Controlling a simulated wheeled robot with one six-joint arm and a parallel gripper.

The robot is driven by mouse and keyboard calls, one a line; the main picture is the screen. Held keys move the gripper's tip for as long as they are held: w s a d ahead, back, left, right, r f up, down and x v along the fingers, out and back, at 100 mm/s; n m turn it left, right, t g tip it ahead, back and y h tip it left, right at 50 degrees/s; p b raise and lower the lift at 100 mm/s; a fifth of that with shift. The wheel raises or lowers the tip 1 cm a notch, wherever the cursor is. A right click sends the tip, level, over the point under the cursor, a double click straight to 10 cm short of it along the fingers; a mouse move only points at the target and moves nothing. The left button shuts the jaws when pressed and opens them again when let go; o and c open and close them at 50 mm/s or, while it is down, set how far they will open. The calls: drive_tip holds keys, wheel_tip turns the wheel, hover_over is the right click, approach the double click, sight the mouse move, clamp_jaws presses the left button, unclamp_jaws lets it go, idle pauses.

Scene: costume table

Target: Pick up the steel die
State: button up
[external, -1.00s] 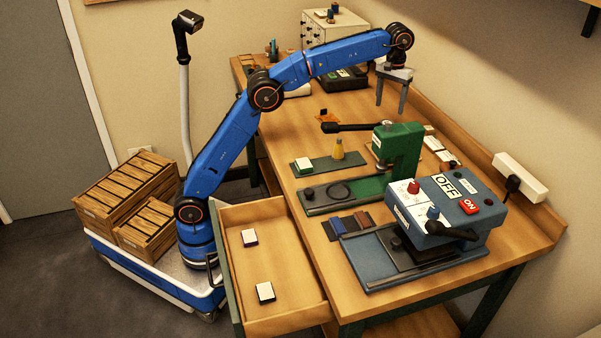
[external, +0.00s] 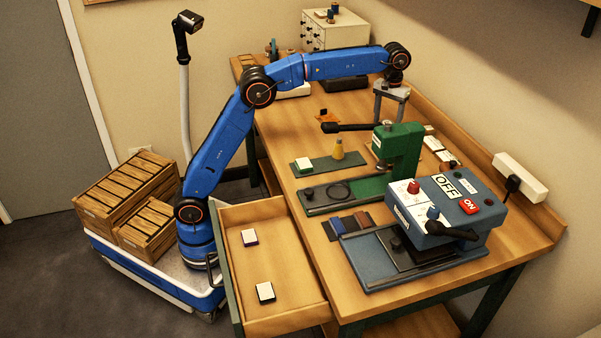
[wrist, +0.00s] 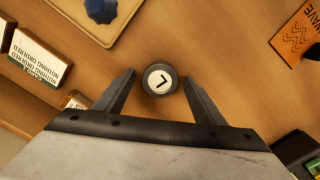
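A round dark piece with a white top marked with a black angular sign, seemingly the steel die (wrist: 160,78), stands on the wooden table in the wrist view. My gripper (wrist: 158,73) is open, with one finger on each side of it and a gap on both sides. The piece's metal is hard to judge from its dark rim. In the external view my gripper (external: 389,121) points down over the back right of the table. I cannot make out the round piece there.
A white labelled box (wrist: 38,58) lies left of my gripper, and a wooden tray with a blue knob (wrist: 101,10) lies beyond. An orange patch (wrist: 296,38) is at right. The green press (external: 401,151) and blue machine (external: 452,205) stand nearer the external camera.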

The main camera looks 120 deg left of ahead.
drive_tip(key=c, duration=1.2)
drive_tip(key=shift+r, duration=0.15)
